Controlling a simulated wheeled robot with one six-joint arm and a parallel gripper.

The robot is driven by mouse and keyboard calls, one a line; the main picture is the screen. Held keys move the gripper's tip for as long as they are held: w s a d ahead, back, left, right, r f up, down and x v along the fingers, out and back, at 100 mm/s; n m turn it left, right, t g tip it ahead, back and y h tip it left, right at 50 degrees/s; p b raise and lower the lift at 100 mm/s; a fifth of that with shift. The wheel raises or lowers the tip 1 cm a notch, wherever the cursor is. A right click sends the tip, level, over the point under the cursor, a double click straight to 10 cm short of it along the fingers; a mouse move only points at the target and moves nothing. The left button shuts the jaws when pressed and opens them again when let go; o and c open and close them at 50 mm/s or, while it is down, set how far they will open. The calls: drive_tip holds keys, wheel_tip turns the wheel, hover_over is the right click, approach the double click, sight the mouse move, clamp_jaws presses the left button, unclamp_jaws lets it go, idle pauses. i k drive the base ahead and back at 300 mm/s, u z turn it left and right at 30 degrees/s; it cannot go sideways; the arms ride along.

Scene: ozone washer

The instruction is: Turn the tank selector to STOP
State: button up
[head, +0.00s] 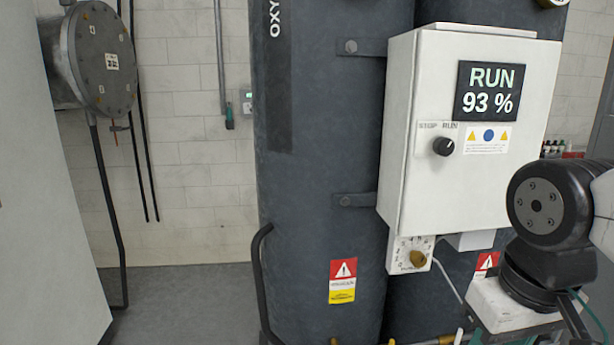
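The tank selector is a small black round knob (443,146) on the front of a white control box (415,195). Small labels above it read STOP on the left and RUN on the right. A light mark on the knob seems to point to the upper right, toward RUN. A dark display (491,91) above the knob reads RUN and 93 %. My arm shows at the right edge, to the right of the box and apart from the knob. My gripper is not in view, and nothing touches the knob.
The box is mounted on tall dark grey tanks (310,200). Below it is a small plate with a brass knob (418,259). A bent black rail (260,270) stands at the left tank's side. Grey floor (190,300) is open at the left, beside a pale panel (65,190).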

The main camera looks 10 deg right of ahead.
sight(443, 147)
drive_tip(key=u, duration=1.65)
drive_tip(key=k, duration=0.35)
drive_tip(key=z, duration=2.2)
